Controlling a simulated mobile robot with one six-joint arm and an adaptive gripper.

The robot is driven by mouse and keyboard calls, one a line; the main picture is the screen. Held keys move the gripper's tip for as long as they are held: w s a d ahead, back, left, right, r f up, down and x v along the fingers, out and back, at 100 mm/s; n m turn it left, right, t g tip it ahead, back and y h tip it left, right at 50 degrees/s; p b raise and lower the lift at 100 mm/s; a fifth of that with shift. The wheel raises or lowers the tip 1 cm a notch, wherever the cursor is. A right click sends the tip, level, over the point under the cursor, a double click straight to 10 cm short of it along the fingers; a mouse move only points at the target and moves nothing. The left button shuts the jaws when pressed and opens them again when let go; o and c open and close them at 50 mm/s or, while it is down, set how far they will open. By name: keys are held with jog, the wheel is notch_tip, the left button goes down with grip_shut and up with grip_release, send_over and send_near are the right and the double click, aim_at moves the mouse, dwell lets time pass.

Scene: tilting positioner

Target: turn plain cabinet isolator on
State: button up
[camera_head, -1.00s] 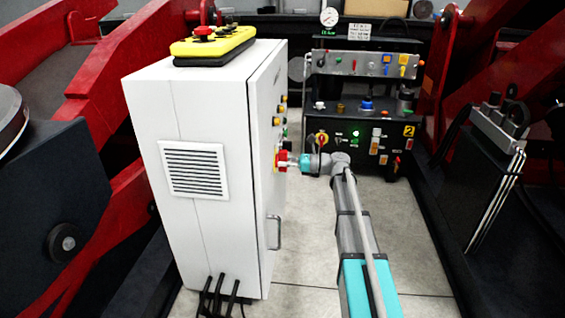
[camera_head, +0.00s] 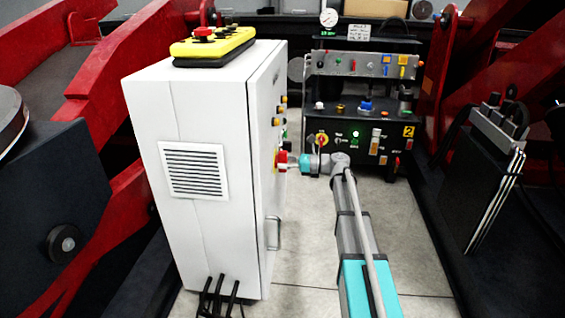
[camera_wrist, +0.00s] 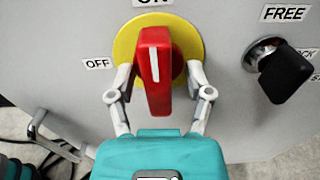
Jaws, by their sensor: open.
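The isolator's red handle (camera_wrist: 154,70) sits on a round yellow plate (camera_wrist: 188,42) on the cabinet's grey-white face. The handle stands upright in the wrist view, its white line pointing toward the partly cut-off ON label (camera_wrist: 153,2); the OFF label (camera_wrist: 98,63) is to the left. My gripper (camera_wrist: 160,78) is open, one finger on each side of the handle's lower part, with small gaps apparent. In the head view, my gripper (camera_head: 297,163) is at the right-hand face of the white cabinet (camera_head: 212,110), beside the red handle, which it partly hides.
A black key-like switch (camera_wrist: 285,72) with a FREE label (camera_wrist: 285,13) is right of the isolator. A yellow pendant (camera_head: 213,48) lies on the cabinet. A cabinet door handle (camera_head: 273,232) protrudes below. A black control bench (camera_head: 365,140) stands behind; clear floor (camera_head: 310,260) lies between.

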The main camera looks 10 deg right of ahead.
jog(key=shift+d, duration=0.1)
jog(key=v, duration=1.1)
jog(key=shift+s+d, duration=0.2)
jog(key=shift+d, duration=0.15)
